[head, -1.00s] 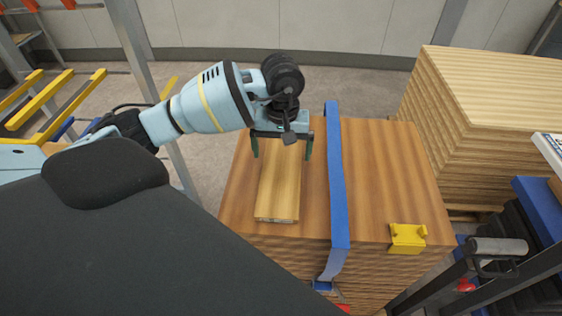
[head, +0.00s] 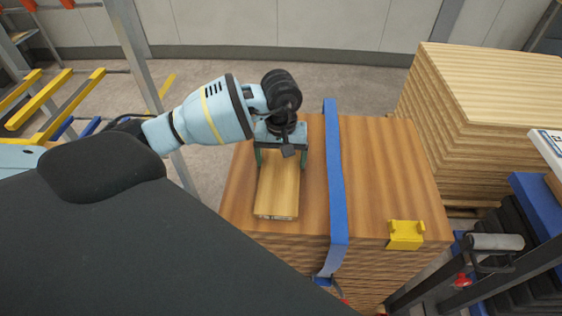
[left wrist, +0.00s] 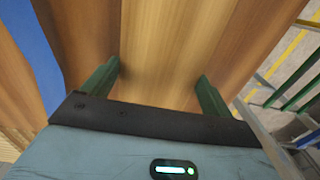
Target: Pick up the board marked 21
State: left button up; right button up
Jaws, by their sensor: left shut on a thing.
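A light wooden board (head: 278,191) lies flat on top of a stack of brown boards (head: 385,165), left of a blue strap. A small label shows on its near end, but I cannot read a number on it. My left gripper (head: 281,166) is over the far part of this board, with one green finger on each side of it. The left wrist view also shows the board (left wrist: 160,60) between the two fingers (left wrist: 157,85). The gripper is shut on the board's sides. My right gripper is not in view.
A blue strap (head: 335,170) runs over the stack, and a yellow corner piece (head: 406,235) sits at its near right edge. A paler stack (head: 490,95) stands behind on the right. A grey upright post (head: 150,85) and yellow bars (head: 45,98) are at the left.

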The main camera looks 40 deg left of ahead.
aim_at(281, 162)
pick_arm(q)
jog(key=shift+r, duration=0.2)
jog(key=shift+w+r, duration=0.1)
jog(key=shift+r, duration=0.45)
notch_tip(281, 162, up, 2)
jog(key=shift+r+b, duration=0.2)
jog(key=shift+b, duration=0.1)
jog(key=s+a, duration=0.1)
jog(key=s, duration=0.3)
jog(key=s+a+b, duration=0.1)
jog(key=s+a, duration=0.1)
jog(key=s, duration=0.3)
jog(key=s+a, duration=0.1)
jog(key=s, duration=0.3)
jog(key=shift+s+a+r+b, duration=0.15)
jog(key=shift+s+r+b, duration=0.2)
jog(key=shift+s+r, duration=0.05)
jog(key=shift+s+a+r, duration=0.1)
jog(key=shift+s, duration=0.35)
jog(key=shift+s+a+r, duration=0.1)
jog(key=shift+s, duration=0.3)
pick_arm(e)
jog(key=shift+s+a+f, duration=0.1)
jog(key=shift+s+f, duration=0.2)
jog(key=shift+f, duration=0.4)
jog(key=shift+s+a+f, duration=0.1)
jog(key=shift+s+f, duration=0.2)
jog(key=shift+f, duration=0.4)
